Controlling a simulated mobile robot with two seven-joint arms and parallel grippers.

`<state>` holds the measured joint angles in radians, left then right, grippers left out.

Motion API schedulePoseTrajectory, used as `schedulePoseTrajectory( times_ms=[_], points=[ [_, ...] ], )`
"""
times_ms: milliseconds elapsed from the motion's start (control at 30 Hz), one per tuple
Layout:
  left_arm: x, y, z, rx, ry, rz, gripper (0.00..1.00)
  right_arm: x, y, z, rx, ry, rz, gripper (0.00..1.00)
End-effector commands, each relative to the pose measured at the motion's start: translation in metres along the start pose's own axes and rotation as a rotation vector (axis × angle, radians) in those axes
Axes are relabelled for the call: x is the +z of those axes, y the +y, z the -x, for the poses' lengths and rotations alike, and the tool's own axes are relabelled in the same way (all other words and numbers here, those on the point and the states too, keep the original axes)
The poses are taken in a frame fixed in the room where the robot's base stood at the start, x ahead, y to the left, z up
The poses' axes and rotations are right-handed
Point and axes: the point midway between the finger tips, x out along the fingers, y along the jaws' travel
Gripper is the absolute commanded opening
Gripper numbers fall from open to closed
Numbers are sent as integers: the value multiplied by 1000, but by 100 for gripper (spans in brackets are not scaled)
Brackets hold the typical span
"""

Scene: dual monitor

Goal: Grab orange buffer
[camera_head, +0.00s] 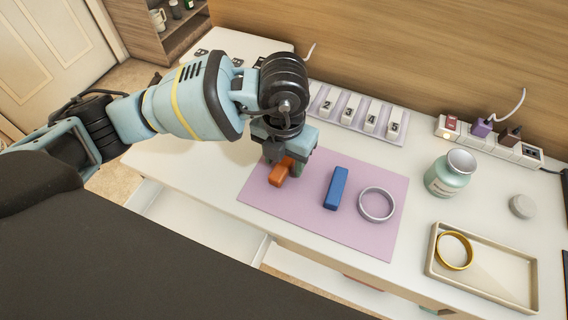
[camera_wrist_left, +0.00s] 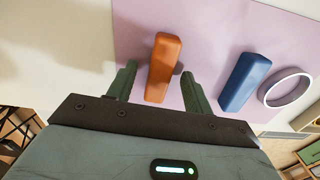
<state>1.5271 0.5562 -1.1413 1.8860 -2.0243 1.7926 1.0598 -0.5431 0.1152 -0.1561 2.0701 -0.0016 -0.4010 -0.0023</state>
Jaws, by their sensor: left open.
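The orange buffer (camera_head: 279,173) is a block lying on the pink mat (camera_head: 262,199), partly hidden by my left gripper in the head view. In the left wrist view the orange buffer (camera_wrist_left: 163,68) lies between the two fingers of my left gripper (camera_wrist_left: 158,85). The fingers are open, with a gap on each side of the block. In the head view my left gripper (camera_head: 285,168) is low over the mat's left part, right at the buffer. My right gripper is not in view.
A blue block (camera_head: 336,188) and a silver ring (camera_head: 376,204) lie on the mat to the right. Farther right are a jar (camera_head: 446,176) and a beige tray (camera_head: 497,282) holding a gold ring (camera_head: 454,251). A numbered strip (camera_head: 351,117) and a power strip (camera_head: 500,145) lie behind.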

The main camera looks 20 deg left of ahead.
Motion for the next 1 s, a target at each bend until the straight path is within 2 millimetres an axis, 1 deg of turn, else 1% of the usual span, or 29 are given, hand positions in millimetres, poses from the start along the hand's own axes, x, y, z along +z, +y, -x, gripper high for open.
schedulePoseTrajectory(
  times_ms=[133, 400, 500, 767, 867, 1000],
  points=[
    [0, 0, 1, 0, -1, 0, 50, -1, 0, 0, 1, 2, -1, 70],
    [0, 0, 1, 1, -1, 1, 14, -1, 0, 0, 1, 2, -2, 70],
    [0, 0, 1, 1, -1, 1, 3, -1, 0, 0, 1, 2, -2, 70],
    [0, 0, 2, 0, -1, 1, 3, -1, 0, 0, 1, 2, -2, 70],
    [1, 0, 6, 0, -2, 1, 3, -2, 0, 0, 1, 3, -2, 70],
    [1, 0, 18, 0, -4, 1, 3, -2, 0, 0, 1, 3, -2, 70]
  ],
)
